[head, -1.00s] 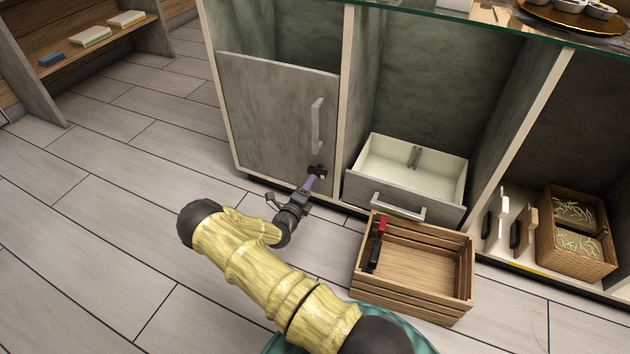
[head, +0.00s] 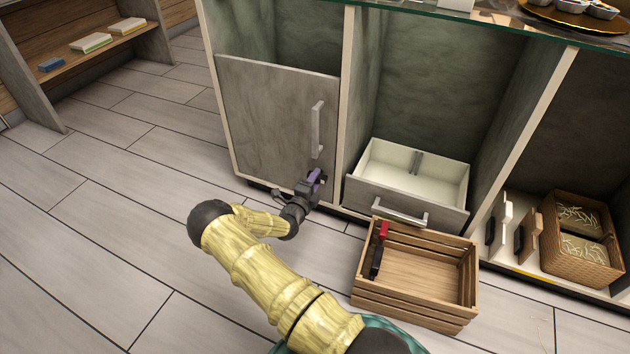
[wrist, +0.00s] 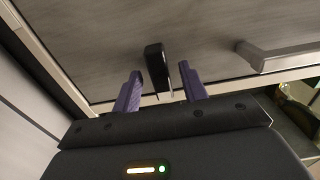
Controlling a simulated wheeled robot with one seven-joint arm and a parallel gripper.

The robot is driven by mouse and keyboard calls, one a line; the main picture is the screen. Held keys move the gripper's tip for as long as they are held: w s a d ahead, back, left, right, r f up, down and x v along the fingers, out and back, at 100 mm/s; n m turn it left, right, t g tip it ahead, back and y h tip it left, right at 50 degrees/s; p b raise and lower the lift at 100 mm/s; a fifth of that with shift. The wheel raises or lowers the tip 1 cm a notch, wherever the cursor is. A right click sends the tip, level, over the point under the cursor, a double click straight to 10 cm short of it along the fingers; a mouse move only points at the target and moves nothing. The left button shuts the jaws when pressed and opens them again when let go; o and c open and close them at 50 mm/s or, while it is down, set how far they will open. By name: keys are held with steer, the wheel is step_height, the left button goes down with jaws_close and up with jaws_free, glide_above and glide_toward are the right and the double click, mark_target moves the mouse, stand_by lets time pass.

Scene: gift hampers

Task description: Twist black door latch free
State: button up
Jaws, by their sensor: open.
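The black door latch (wrist: 157,68) is on the lower part of the grey cabinet door (head: 272,112). In the wrist view it stands between the two purple fingers of my gripper (wrist: 160,88), with a gap on each side. In the head view my gripper (head: 314,178) is at the door's lower right corner and hides most of the latch. My gripper is open. The door is shut, and its pale bar handle (head: 317,129) is above the latch in the head view.
An open white drawer (head: 398,200) is right of the door. A wooden crate (head: 415,300) stands on the floor before it, with a red-and-black tool (head: 379,248) inside. A wicker basket (head: 583,265) is at far right. The floor left is clear.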

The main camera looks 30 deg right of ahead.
steer(key=c, duration=0.7)
steer(key=shift+c, duration=0.2)
steer(key=m+p, duration=0.3)
steer(key=m, duration=0.1)
steer(key=shift+p, duration=0.3)
